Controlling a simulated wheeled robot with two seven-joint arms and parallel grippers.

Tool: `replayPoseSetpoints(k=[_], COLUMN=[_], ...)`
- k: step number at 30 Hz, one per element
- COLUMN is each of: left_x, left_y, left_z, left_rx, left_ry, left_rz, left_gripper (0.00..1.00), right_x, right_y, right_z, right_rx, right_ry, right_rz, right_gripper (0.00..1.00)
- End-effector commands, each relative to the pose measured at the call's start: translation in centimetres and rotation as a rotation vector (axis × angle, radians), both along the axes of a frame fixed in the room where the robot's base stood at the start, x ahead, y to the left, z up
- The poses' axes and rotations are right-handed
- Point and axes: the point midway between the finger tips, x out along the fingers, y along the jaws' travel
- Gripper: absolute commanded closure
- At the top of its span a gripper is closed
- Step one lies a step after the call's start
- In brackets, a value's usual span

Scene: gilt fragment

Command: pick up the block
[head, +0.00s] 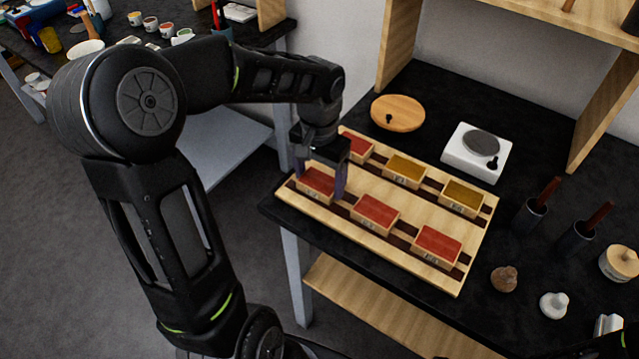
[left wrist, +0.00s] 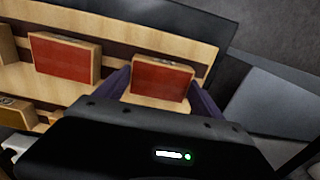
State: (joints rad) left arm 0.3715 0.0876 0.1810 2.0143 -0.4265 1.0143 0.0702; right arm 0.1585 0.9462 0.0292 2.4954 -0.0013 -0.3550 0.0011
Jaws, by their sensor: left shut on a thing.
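Several wooden blocks with red or yellow tops sit on a wooden board (head: 395,218) with dark strips. My left gripper (head: 320,190) is over the board's near left corner, its fingers on either side of a red-topped block (head: 317,183). It is shut on that block, which also shows between the fingers in the left wrist view (left wrist: 162,80). The block appears to be at the board; I cannot tell whether it is lifted. Two other red-topped blocks, the middle one (head: 376,213) and the right one (head: 437,244), stand along the near row. My right gripper is not in view.
Behind the board are a round wooden disc (head: 398,112) and a white device (head: 477,152). Dark cups with brown sticks (head: 531,214) and small knobs (head: 504,279) stand to the right. A wooden shelf frame (head: 600,110) rises at the back right.

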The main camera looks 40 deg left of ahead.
Motion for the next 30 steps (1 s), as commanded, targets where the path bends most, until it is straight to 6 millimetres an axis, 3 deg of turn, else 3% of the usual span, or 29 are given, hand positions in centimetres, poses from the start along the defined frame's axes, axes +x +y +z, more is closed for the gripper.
replayPoseSetpoints(k=[9, 19, 23, 30], left_x=[0.0, 0.0, 0.1, 0.1], left_y=[0.0, 0.0, 0.0, 0.0], left_z=[0.0, 0.4, 1.8, 6.4], left_rx=[0.000, 0.000, 0.001, 0.002], left_ry=[0.000, -0.001, -0.004, -0.006], left_rz=[0.000, 0.000, 0.000, 0.000], left_gripper=[0.62, 0.64, 0.64, 0.64], right_x=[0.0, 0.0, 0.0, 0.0], right_y=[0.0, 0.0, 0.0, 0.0], right_z=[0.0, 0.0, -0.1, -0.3], right_rx=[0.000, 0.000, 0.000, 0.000], right_ry=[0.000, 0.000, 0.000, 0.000], right_rz=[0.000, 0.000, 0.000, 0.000], right_gripper=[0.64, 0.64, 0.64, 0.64])
